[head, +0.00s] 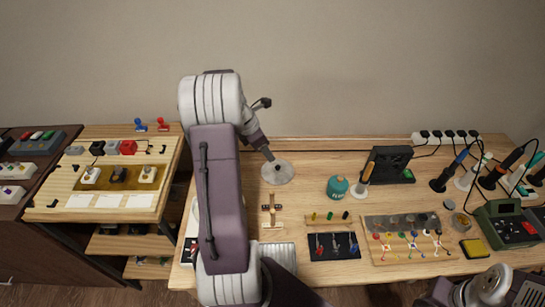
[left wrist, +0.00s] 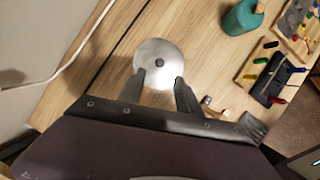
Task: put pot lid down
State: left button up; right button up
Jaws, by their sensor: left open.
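The pot lid (head: 280,175) is a round, grey metal disc lying flat on the wooden workbench, towards its back edge. In the left wrist view the lid (left wrist: 172,50) has a small dark knob at its centre. My left gripper (head: 268,156) is at the lid, reaching down from above. My right gripper is not visible; part of my right arm shows at bottom right.
A teal canister (head: 338,187) stands right of the lid, with a black fan box (head: 388,164) beyond. A small wooden stand (head: 271,208) and a black tool block (head: 333,246) are nearer. Soldering tools crowd the right end. Bare wood surrounds the lid.

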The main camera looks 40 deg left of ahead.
pick_arm(q)
jog(key=s+d+f+m+g+y, duration=0.1)
jog(key=s+d+m, duration=0.5)
jog(key=d+m, duration=0.5)
jog(key=s+d+f+m+g, duration=0.1)
jog(key=s+d+m, duration=0.6)
jog(key=m, duration=1.2)
jog(key=d, duration=0.4)
jog(key=shift+s+d+f+g+y, duration=0.2)
jog(key=shift+d+g+y, duration=0.1)
jog(key=shift+g+y, duration=0.1)
